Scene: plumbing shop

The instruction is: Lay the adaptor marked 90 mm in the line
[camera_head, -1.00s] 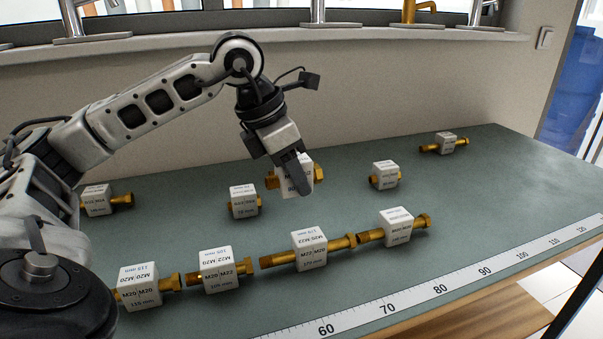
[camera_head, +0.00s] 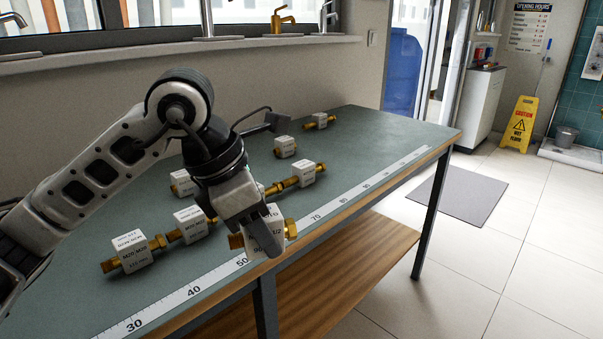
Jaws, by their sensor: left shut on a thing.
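My left gripper (camera_head: 263,235) is shut on a white-blocked adaptor (camera_head: 280,241) with brass ends; its label is partly covered, with "90" and "1/2" seeming to show. It is held near the table's front edge, in front of the ruler. The line on the table has an adaptor (camera_head: 132,250) at the left end, another adaptor (camera_head: 190,222) beside it, and an adaptor (camera_head: 305,172) at the right end. My gripper hides most of the stretch between these last two. My right gripper is out of view.
Loose adaptors stand behind the line: one at the left (camera_head: 182,183), one farther right (camera_head: 286,146) and one at the far end (camera_head: 320,120). A ruler strip (camera_head: 195,289) runs along the front edge of the green table (camera_head: 400,130). The table's right end is clear.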

